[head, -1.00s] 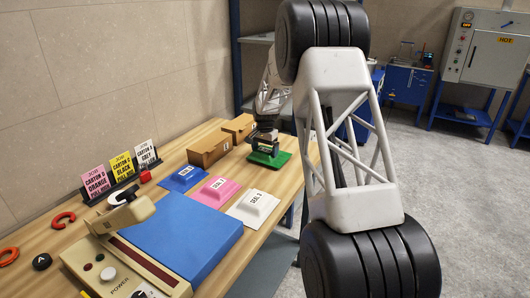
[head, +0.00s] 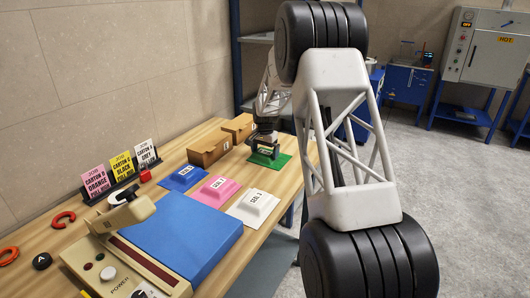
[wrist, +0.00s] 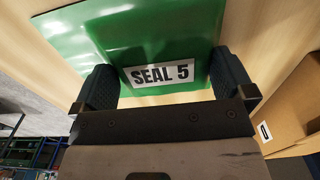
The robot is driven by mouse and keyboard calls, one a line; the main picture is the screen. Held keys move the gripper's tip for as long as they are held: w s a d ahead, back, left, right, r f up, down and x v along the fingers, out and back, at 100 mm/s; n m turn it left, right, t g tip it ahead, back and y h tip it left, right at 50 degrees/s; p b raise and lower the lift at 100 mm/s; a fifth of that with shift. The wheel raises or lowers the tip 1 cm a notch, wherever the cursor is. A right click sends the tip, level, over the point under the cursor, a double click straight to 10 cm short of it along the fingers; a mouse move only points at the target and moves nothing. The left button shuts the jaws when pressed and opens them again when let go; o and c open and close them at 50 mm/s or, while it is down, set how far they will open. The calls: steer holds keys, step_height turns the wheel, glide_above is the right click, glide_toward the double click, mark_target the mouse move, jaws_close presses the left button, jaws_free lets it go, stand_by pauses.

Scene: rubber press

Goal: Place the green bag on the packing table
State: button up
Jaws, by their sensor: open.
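The green bag (head: 284,160) lies flat on the wooden packing table (head: 240,205), near its far right end. In the wrist view the green bag (wrist: 150,35) carries a white "SEAL 5" label. My gripper (head: 263,151) is open over the bag. In the wrist view my gripper's (wrist: 165,78) two dark fingers stand apart, one on each side of the label. The fingers do not grip the bag; whether they touch its surface is unclear.
Blue (head: 183,178), pink (head: 216,190) and white (head: 254,206) bags lie nearer on the table. Two cardboard boxes (head: 208,150) stand left of my gripper. The sealer (head: 125,260) with a blue plate (head: 185,235) fills the near end. Carton cards (head: 122,170) stand along the wall.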

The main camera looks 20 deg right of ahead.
mark_target(265, 153)
step_height(265, 153, up, 12)
stand_by(0.6)
stand_by(0.5)
steer(key=shift+r, duration=0.1)
steer(key=s+a+r+n, duration=0.15)
steer(key=s+r, duration=0.35)
steer(key=s, duration=0.6)
steer(key=s+a+r+n+t, duration=0.1)
steer(key=s+a+r, duration=0.3)
steer(key=s, duration=0.7)
steer(key=s+a+r+n, duration=0.15)
steer(key=s+r, duration=0.35)
steer(key=s, duration=0.5)
steer(key=s+a+f+n, duration=0.1)
steer(key=s+f+n, duration=0.1)
steer(key=s, duration=1.4)
steer(key=s+a+f+n+t, duration=0.1)
steer(key=s+f, duration=0.3)
steer(key=s, duration=1.2)
steer(key=shift+s+a+n+t, duration=0.2)
steer(key=shift+s+n+t, duration=0.15)
steer(key=shift+n, duration=0.55)
